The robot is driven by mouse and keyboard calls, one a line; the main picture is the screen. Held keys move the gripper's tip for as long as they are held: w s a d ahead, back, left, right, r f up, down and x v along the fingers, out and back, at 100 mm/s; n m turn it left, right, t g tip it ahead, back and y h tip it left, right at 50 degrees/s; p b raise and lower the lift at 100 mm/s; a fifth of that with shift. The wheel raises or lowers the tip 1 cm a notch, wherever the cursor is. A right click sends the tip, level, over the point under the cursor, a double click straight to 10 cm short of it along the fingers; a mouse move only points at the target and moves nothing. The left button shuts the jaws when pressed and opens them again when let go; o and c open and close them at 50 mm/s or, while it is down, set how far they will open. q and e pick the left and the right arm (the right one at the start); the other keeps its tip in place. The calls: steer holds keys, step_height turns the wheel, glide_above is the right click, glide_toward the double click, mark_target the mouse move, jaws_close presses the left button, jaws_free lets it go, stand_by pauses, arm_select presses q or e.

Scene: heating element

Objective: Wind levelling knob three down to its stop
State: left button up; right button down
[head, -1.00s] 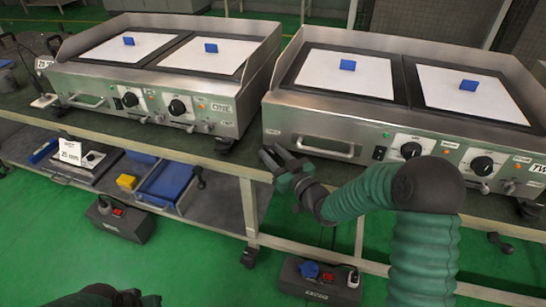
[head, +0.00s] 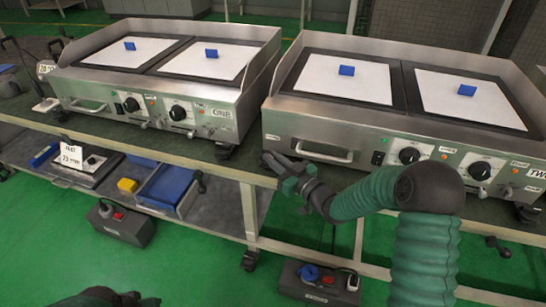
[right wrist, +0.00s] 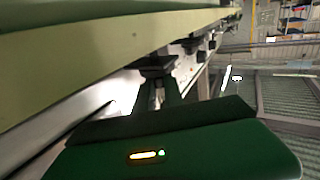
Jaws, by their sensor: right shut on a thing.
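My right gripper (head: 277,164) is at the lower left front corner of the right-hand griddle (head: 276,122), just above the bench's front edge. It is shut on a dark levelling knob, which the gripper hides in the head view. In the right wrist view, the black knob (right wrist: 158,64) shows at the fingertips (right wrist: 157,92), under the griddle's body. I cannot read a number on it or tell its height. A dark green part of my left arm shows at the bottom left of the head view; its fingers cannot be made out.
The left-hand griddle (head: 160,88) stands on the same bench. White plates with blue blocks (head: 347,70) lie on both griddles. A door-style handle (head: 322,152) sticks out just right of my right gripper. A lower shelf holds a blue tray (head: 172,186) and a number card (head: 72,154).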

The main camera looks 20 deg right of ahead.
steer(key=shift+d, duration=0.1)
steer(key=c, duration=1.4)
jaws_free()
steer(key=shift+c, duration=0.2)
steer(key=shift+s, duration=0.1)
steer(key=p+v, duration=0.5)
steer(key=v, duration=1.1)
steer(key=shift+s+d, duration=0.2)
steer(key=shift+d, duration=0.15)
